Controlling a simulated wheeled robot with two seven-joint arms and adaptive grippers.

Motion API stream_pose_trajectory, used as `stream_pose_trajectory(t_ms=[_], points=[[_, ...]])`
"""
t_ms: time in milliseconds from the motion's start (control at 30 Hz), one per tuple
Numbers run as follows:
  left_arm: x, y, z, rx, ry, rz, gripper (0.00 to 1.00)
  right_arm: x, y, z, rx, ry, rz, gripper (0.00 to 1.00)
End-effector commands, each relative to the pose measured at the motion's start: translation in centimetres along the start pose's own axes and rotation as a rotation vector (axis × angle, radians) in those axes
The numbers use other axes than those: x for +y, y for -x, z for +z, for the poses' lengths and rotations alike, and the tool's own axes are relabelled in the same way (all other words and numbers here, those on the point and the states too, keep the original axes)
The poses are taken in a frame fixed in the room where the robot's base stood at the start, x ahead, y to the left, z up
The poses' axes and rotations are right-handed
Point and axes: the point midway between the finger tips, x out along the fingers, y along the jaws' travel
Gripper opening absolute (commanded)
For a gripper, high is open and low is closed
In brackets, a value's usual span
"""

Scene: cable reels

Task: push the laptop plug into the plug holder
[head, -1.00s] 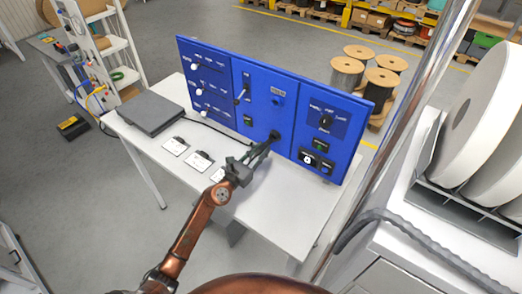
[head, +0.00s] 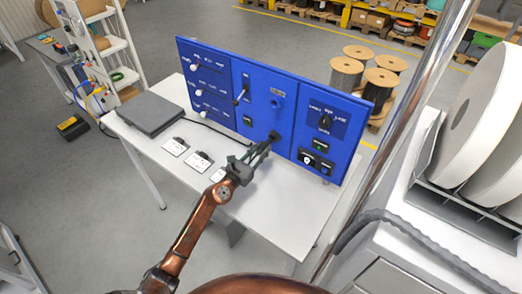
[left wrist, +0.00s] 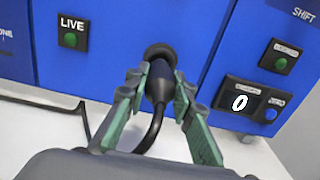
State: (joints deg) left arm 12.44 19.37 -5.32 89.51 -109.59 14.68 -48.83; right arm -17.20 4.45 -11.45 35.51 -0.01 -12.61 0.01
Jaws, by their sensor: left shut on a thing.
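The laptop plug (left wrist: 160,82) is black, with its cable curving down and away below it. My left gripper (left wrist: 160,85) is shut on the plug, one green finger on each side. The plug's front end is at the black round plug holder (left wrist: 160,52) on the blue panel. How deep it sits cannot be told. In the head view my left gripper (head: 262,150) reaches up to the lower middle of the panel, at the holder (head: 274,135); the fingers largely hide the plug there. My right gripper is not in view.
The blue panel (head: 262,115) with switches and knobs stands on a white table (head: 270,210). A closed grey laptop (head: 150,113) lies at the table's left, with several small cards in front of the panel. Large white reels (head: 480,110) stand at the right.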

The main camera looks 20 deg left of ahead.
Motion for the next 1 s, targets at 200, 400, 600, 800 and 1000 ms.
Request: stream_pose_trajectory(t_ms=[200, 400, 600, 800, 1000], points=[[0.0, -0.5, 0.1, -0.001, 0.0, 0.0, 0.0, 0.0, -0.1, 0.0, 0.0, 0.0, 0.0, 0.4], [0.0, -0.8, 0.1, -0.001, 0.0, 0.0, 0.0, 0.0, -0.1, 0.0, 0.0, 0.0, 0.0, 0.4], [0.0, -1.2, 0.1, -0.001, 0.0, 0.0, 0.0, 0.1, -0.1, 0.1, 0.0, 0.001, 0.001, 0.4], [0.0, -1.6, 0.1, -0.001, 0.0, 0.0, 0.0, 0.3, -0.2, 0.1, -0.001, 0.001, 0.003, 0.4], [0.0, -2.0, 0.1, -0.001, 0.0, 0.0, 0.0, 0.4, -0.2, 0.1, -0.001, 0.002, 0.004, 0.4]])
